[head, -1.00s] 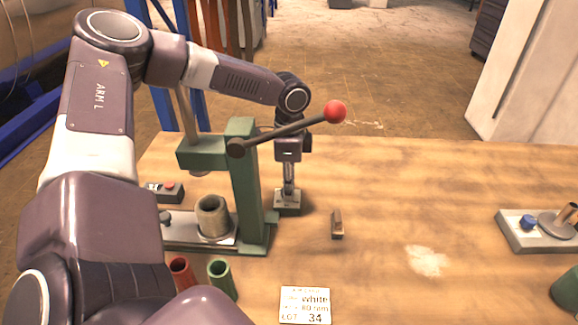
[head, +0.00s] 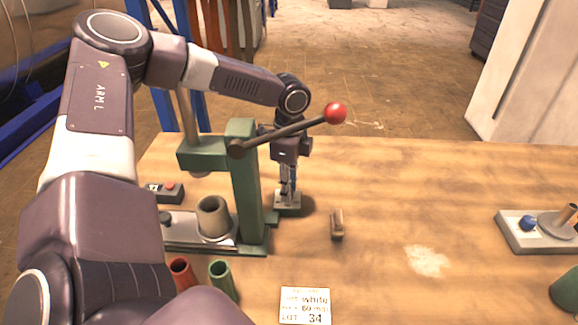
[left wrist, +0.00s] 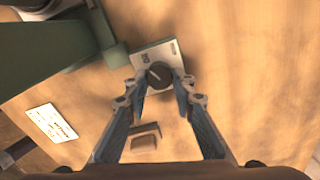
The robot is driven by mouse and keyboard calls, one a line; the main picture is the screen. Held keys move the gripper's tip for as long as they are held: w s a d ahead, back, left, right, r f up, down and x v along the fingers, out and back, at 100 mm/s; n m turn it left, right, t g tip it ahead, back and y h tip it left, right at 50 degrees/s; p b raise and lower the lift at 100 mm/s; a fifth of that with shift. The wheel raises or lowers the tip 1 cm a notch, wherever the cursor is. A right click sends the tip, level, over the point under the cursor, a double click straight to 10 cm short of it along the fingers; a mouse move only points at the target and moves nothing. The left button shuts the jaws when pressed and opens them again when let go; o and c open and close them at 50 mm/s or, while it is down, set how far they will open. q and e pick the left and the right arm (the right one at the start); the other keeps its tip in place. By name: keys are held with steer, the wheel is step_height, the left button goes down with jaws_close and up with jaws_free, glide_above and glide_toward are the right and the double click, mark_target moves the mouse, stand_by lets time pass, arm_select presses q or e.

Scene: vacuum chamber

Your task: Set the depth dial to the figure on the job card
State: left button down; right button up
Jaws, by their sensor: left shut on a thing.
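The depth dial is a dark round knob (left wrist: 157,70) with a pale pointer line, on a light grey box (left wrist: 146,54). In the head view the box (head: 280,208) stands beside the green press. My left gripper (left wrist: 160,80) points down with its fingers shut on the knob, one at each side. In the head view the left gripper (head: 288,193) hides most of the knob. The scale marks are too small to read. The job card (head: 305,305) lies at the front; it reads "white", a blurred figure in mm, perhaps 60 or 80, and "LOT 34". My right gripper is not in view.
The green press (head: 243,170) has a red-ended lever (head: 335,113) close to my left wrist. A small brown block (head: 337,225) stands right of the dial. Red (head: 182,272) and green (head: 221,278) tubes stand in front. The middle of the table is mostly clear.

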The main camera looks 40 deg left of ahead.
arm_select(q)
steer(key=c, duration=1.6)
jaws_free()
step_height(320, 180, up, 12)
steer(key=shift+r, duration=0.1)
